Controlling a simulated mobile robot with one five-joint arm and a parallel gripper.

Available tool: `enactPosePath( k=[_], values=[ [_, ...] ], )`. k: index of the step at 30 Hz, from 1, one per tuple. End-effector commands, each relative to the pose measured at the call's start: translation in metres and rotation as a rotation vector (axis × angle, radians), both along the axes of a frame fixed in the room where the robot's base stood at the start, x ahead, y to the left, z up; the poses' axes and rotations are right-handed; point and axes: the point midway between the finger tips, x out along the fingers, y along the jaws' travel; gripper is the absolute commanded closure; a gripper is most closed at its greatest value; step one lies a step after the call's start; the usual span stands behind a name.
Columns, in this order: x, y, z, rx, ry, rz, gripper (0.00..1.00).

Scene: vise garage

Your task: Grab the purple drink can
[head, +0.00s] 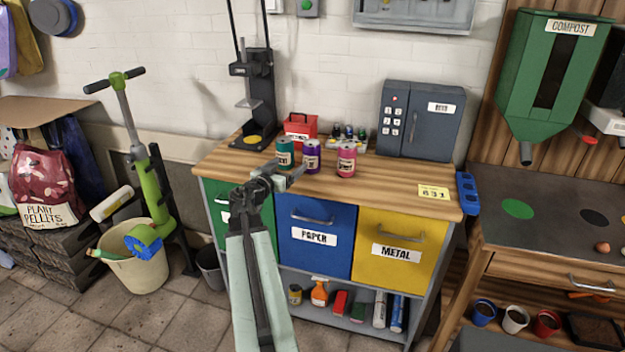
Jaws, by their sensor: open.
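The purple drink can (312,157) stands upright on the wooden counter (395,187), between a teal can (285,153) on its left and a pink can (346,160) on its right. My gripper (288,174) is open just in front of the cans, near the counter's front edge. One finger reaches close to the lower part of the purple can. I cannot tell whether it touches. The purple can's front is mostly visible.
A red box (300,128) and small bottles stand behind the cans. A grey safe (420,120) stands at the back right. A yellow note (433,192) lies at the right front.

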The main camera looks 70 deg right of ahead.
Motion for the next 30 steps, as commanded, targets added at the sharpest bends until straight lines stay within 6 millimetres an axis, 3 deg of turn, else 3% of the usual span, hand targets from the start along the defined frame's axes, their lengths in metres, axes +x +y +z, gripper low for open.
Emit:
enactPosePath(
  k=[1,5,20,27,30],
  values=[
    [-0.018,-0.013,-0.002,-0.035,-0.009,-0.011,0.17],
    [-0.038,-0.027,0.007,-0.084,-0.023,-0.015,0.17],
    [-0.042,-0.059,0.010,-0.087,-0.024,-0.016,0.17],
    [-0.044,-0.100,0.012,-0.086,-0.024,-0.017,0.17],
    [-0.046,-0.107,0.012,-0.086,-0.024,-0.016,0.17]
  ],
)
